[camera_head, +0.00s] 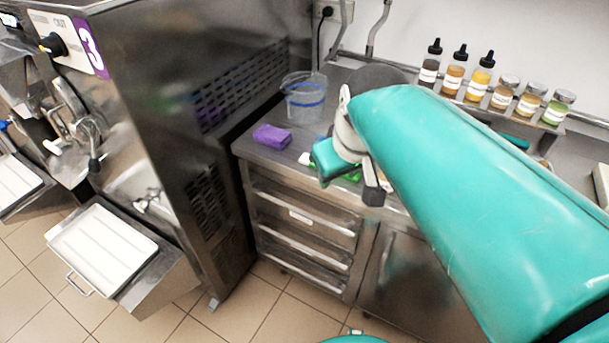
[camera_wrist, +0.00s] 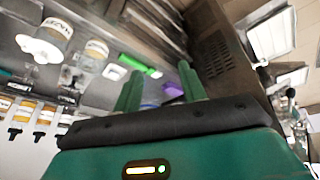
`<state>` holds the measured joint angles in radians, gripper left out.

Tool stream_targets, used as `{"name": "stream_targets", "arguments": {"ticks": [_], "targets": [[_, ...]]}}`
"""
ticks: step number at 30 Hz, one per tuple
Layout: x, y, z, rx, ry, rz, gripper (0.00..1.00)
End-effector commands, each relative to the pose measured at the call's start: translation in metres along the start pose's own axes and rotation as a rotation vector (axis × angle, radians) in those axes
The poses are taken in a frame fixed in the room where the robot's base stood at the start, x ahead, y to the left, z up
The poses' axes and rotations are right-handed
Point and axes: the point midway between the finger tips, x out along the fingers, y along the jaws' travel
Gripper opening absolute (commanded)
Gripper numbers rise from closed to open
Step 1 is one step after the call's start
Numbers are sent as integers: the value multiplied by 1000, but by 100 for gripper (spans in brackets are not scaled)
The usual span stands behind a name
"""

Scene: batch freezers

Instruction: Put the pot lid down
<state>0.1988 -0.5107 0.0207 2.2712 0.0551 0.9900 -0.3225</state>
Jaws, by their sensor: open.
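My gripper (camera_wrist: 158,75) shows in the wrist view with its two green fingers apart and nothing held between them. In the head view my teal arm reaches over the steel counter (camera_head: 258,150), and the fingertips are not clear there. A dark grey round disc (camera_head: 378,76) stands at the back of the counter, partly behind my arm. It may be the pot lid, but I cannot tell. No other lid shows clearly in either view.
A purple sponge (camera_head: 272,137) and a clear tub with a blue band (camera_head: 304,97) are on the counter's left. Bottles and jars (camera_head: 478,86) line a shelf at the back right. A tall steel freezer (camera_head: 190,110) stands left of the counter. A bright green item (camera_wrist: 140,66) lies beyond my fingers.

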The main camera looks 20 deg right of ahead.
Motion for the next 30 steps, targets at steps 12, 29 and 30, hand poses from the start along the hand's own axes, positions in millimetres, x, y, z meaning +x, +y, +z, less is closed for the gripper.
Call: {"name": "stream_targets", "arguments": {"ticks": [12, 29, 30], "targets": [[8, -57, 59, 131, 103, -26, 41], [7, -56, 58, 131, 102, -26, 41], [7, -57, 58, 131, 102, -26, 41]]}}
